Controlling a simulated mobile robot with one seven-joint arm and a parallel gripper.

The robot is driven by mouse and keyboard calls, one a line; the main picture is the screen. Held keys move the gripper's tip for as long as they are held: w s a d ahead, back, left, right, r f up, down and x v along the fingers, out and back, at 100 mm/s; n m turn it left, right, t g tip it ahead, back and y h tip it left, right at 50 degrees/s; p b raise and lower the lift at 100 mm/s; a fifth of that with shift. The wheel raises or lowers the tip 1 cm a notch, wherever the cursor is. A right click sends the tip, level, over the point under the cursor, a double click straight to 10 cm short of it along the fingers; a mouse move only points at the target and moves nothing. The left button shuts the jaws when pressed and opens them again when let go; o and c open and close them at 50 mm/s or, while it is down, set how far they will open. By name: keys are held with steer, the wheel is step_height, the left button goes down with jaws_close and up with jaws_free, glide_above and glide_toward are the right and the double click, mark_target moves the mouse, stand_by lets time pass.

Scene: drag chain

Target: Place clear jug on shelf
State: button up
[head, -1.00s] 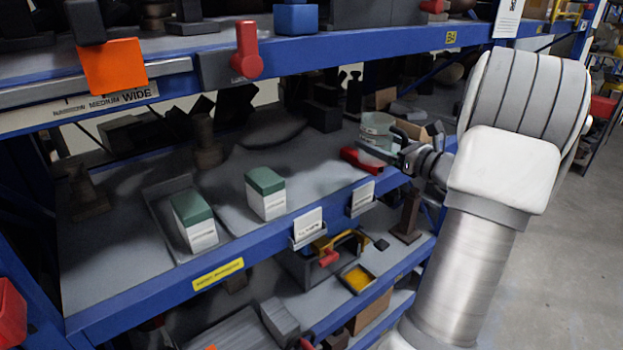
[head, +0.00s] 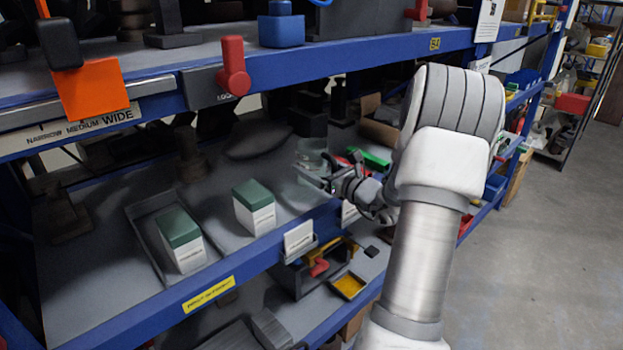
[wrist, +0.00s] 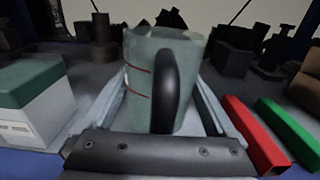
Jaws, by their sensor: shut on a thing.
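The clear jug (wrist: 148,80) stands upright between the fingers of my gripper (wrist: 165,105) in the wrist view. It is see-through, with red lines on its side and a black handle facing the camera. In the head view the jug (head: 312,152) shows over the middle blue shelf (head: 280,222), near its front edge, at the tip of my gripper (head: 325,178). My gripper is shut on the jug. I cannot tell whether the jug's base touches the shelf.
Two green-topped white boxes (head: 254,207) (head: 181,240) stand left of the jug. A red bar (wrist: 255,135) and a green bar (wrist: 288,130) lie to its right. Dark items fill the back. The upper shelf edge (head: 330,65) runs above my gripper.

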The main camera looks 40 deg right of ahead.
steer(key=shift+w+a+f, duration=0.2)
steer(key=shift+a+f, duration=0.05)
steer(key=shift+f, duration=0.25)
steer(key=shift+f+p, duration=0.3)
steer(key=shift+f, duration=1.35)
steer(key=shift+f, duration=0.2)
steer(key=o, duration=1.1)
steer(key=shift+r, duration=0.2)
steer(key=s, duration=0.4)
steer(key=s+b, duration=0.1)
steer(key=s, duration=0.3)
steer(key=s+d+b, duration=0.1)
steer(key=s, duration=0.3)
